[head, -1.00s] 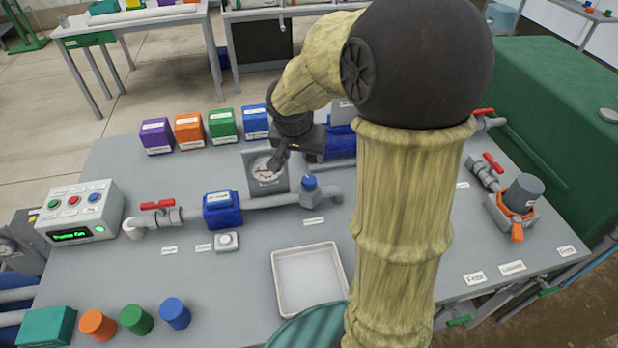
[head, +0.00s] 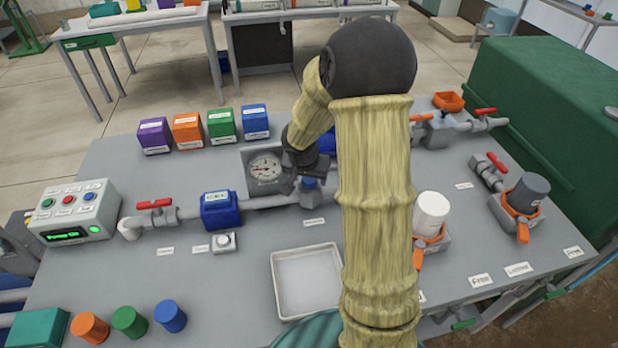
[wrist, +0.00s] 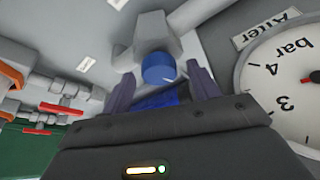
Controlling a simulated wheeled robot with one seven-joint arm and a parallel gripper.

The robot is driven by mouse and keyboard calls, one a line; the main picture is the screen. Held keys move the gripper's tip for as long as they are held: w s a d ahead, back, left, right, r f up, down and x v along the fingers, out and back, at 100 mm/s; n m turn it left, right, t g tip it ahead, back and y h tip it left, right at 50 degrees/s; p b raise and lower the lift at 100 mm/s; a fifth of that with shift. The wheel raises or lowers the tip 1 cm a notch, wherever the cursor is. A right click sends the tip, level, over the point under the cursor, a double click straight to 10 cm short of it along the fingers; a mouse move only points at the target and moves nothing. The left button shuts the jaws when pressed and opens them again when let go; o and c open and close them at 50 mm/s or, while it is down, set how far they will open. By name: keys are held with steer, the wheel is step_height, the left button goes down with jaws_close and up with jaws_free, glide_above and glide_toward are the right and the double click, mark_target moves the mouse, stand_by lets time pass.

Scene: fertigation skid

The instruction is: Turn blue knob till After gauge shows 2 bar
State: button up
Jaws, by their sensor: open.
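The blue knob (head: 309,183) sits on top of a grey pipe fitting, partly hidden by my gripper in the head view. In the wrist view the knob (wrist: 157,68) shows a pale mark and lies between and just beyond the fingertips. My gripper (wrist: 162,84) is open, pointing down at the knob, with a finger on each side; I cannot tell whether either touches it. The After gauge (head: 265,169) stands left of my gripper, its needle too small to read surely. In the wrist view the After gauge (wrist: 292,75) is upside down and cut off, with 3 and 4 visible.
A blue pipe unit (head: 221,209) and a red-handled valve (head: 155,204) lie left along the pipe. An empty white tray (head: 308,280) is in front. A control box (head: 75,215) stands at left, with coloured boxes (head: 187,131) behind. My arm hides part of the bench.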

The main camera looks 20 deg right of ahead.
steer(key=c, duration=1)
steer(key=shift+o, duration=0.2)
